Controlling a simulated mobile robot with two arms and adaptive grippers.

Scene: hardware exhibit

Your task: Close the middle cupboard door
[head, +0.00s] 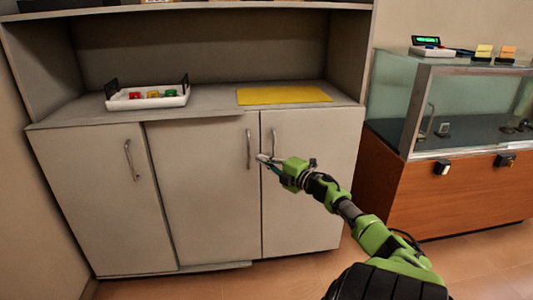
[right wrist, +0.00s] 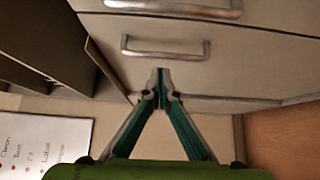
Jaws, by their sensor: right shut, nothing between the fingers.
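The cupboard has three pale grey doors. My right gripper (head: 262,158) is shut and empty, in front of the seam between the middle and right doors, just right of that handle. In the right wrist view the shut fingertips (right wrist: 162,72) point at the door fronts, close to a handle (right wrist: 165,48). Contact cannot be told. My left gripper is not in view.
The left door (head: 95,200) and right door (head: 310,185) flank the middle one. On the counter are a white tray (head: 150,101) with small coloured items and a yellow mat (head: 284,95). A glass-topped wooden display case (head: 460,195) stands at right. The tiled floor in front looks clear.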

